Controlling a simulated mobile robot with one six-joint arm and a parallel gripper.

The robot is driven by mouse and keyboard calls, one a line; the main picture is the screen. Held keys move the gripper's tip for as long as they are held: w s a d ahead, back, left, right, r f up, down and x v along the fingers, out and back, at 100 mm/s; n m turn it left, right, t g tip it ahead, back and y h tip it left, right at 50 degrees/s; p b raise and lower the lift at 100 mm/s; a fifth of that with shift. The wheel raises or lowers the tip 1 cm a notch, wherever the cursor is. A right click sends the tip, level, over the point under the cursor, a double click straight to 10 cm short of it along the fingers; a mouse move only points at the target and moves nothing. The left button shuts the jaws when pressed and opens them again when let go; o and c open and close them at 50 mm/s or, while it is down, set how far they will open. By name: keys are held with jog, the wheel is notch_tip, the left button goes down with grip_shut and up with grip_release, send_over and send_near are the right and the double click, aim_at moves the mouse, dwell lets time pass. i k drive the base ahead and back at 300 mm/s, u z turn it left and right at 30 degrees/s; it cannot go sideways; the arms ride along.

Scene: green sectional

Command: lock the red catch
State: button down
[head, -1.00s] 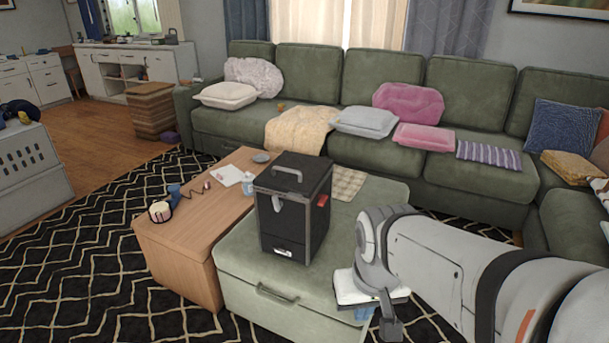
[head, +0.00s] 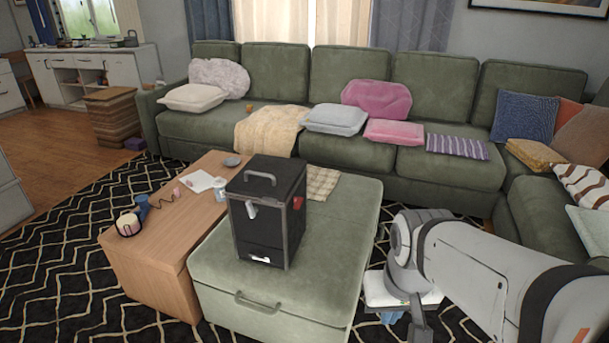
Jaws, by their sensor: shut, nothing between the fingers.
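A black box (head: 262,232) with a top handle stands upright on the green ottoman (head: 355,215). The small red catch (head: 297,203) is on its right side face; it is too small to tell how it is set. A grey lever (head: 252,209) shows on the front face. My gripper (head: 391,317) is at the lower right, beyond the ottoman's right edge, pointing down, shut and empty. It is well apart from the box and the catch. My wrist partly hides the gripper.
A green sectional sofa (head: 435,165) with cushions runs behind and to the right. The ottoman top right of the box is clear.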

aim_at(298, 200)
jog(key=u, duration=0.05)
jog(key=i, duration=1)
jog(key=z, duration=0.05)
